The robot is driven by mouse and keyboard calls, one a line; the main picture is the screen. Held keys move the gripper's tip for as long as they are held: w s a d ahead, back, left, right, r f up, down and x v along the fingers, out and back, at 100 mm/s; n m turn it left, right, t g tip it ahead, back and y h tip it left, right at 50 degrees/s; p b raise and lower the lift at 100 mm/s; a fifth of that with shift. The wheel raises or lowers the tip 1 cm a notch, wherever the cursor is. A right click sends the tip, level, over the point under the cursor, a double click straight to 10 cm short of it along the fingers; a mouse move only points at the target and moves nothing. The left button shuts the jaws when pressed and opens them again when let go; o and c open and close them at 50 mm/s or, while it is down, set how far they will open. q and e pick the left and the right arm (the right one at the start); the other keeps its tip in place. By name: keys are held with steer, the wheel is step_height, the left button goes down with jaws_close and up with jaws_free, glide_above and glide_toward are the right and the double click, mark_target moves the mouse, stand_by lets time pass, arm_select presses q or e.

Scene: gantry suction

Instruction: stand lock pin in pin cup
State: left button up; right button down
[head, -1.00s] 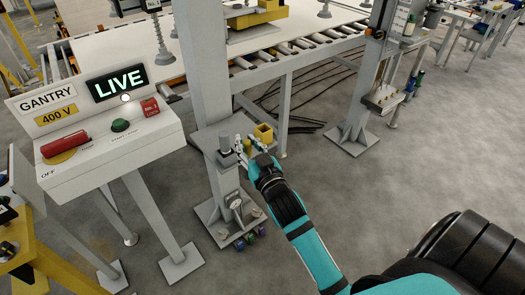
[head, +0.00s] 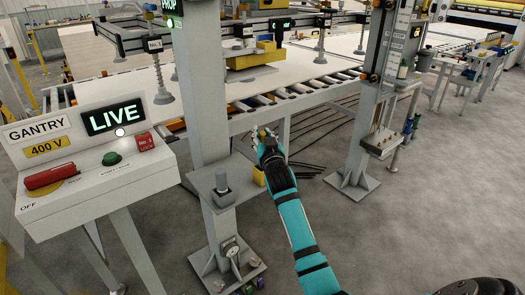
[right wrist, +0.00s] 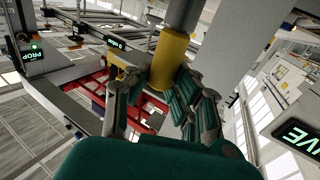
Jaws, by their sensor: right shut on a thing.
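My right gripper (head: 263,136) is shut on the lock pin, a yellow cylinder (right wrist: 171,58) with a thicker-looking grey end (right wrist: 185,12) in the right wrist view. The fingers lie on both sides of the yellow part. In the head view the pin is small and mostly hidden by the hand, which is held above a small grey shelf on the post. My left gripper is not in view.
A control console (head: 90,180) showing LIVE is at left. The roller conveyor (head: 300,92) is behind the hand.

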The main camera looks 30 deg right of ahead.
steer(key=shift+f, duration=1.85)
steer(key=c, duration=1.2)
jaws_free()
steer(key=shift+a+f, duration=0.1)
steer(key=v, duration=1.2)
steer(key=shift+s, duration=0.1)
